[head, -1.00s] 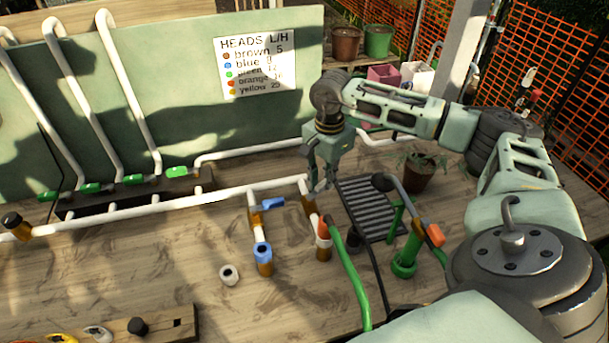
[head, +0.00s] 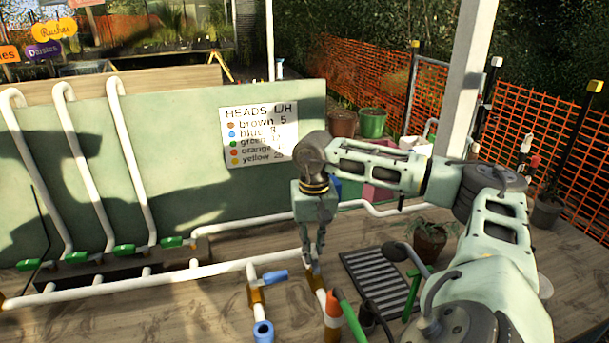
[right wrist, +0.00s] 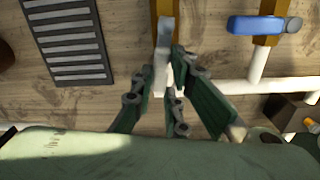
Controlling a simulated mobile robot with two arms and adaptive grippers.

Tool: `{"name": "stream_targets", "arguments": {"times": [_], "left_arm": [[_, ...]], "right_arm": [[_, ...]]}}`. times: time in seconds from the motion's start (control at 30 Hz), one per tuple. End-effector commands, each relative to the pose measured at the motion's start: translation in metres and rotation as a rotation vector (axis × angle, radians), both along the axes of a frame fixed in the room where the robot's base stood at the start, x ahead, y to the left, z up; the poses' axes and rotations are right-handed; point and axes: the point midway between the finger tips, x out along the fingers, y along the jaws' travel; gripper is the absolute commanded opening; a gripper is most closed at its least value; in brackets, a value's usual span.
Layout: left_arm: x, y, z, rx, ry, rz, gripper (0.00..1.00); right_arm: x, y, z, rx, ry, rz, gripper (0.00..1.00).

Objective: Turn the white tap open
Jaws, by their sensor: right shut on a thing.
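The white tap (right wrist: 165,42) has a white lever on a brown body and shows at the top middle of the right wrist view. My right gripper (right wrist: 168,80) is shut on this lever, with its fingers on both sides. In the head view my right gripper (head: 313,262) points down at the end of the white pipe, and its fingers mostly hide the lever there. My left gripper is not in view.
A blue-handled tap (head: 273,277) is on the branch to the left. A black grooved grate (head: 375,280) lies to the right. A green hose (head: 349,318) stands close in front. Several green taps (head: 124,250) line the pipes at the left.

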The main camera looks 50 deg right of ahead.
Motion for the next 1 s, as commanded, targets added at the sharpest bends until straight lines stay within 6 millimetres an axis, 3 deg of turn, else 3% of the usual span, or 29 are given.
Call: {"name": "stream_targets", "arguments": {"times": [0.33,0.9,0.93,1.0], "left_arm": [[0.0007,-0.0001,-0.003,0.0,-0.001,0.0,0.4],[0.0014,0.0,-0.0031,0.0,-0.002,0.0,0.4],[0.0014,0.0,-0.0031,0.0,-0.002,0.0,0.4],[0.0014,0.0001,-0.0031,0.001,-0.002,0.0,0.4]], "right_arm": [[-0.0004,0.0001,0.0013,-0.001,-0.003,0.139,0.0],[0.0001,0.0008,0.0019,-0.001,-0.004,0.171,0.0],[0.0001,0.0009,0.0019,-0.001,-0.004,0.171,0.15],[0.0001,0.0009,0.0018,-0.001,-0.004,0.171,0.21]]}}
